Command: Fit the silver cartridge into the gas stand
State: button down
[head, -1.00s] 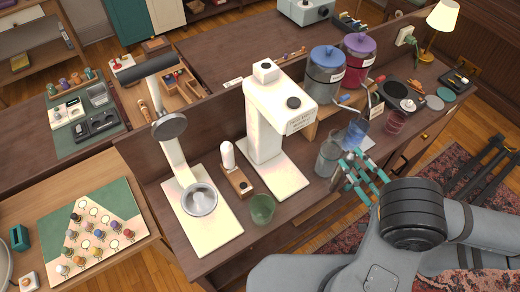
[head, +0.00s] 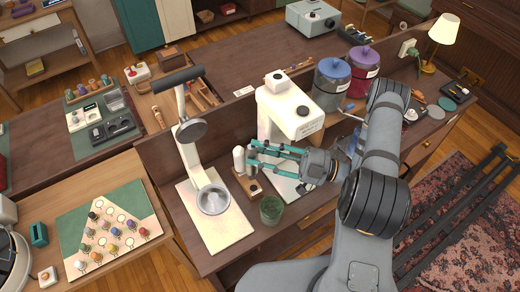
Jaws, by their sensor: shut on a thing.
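The pale silver cartridge (head: 239,158) is upright at the back of a small wooden block (head: 246,190). Whether its base is in the block or just above it, I cannot tell. The block has a dark round spot in front. My gripper (head: 250,156) comes in level from the right, with its teal fingers shut on the cartridge's side. A tall white stand (head: 268,108) with a black knob and a small label rises behind my gripper. The label is too small to read, so I cannot tell for certain which is the gas stand. My fingers and wrist hide its lower part.
A green glass (head: 271,210) stands close in front of the block. A white press with a metal bowl (head: 212,199) is to the left. Blue-lidded (head: 331,85) and purple-lidded (head: 362,72) jars stand behind my arm, which hides the glassware there.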

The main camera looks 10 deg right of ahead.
notch_tip(320, 180, down, 6)
jog(key=b, duration=0.5)
jog(key=shift+s+d+f+n, duration=0.15)
jog(key=shift+n, duration=0.25)
dwell(0.7)
jog(key=shift+f+b, duration=1.8)
jog(key=shift+b, duration=0.05)
dwell(0.7)
jog(key=c, duration=1.1)
grip_release()
jog(key=shift+d, duration=0.1)
jog(key=shift+b+v, duration=0.75)
jog(key=shift+v, duration=2.15)
jog(key=shift+d, duration=0.1)
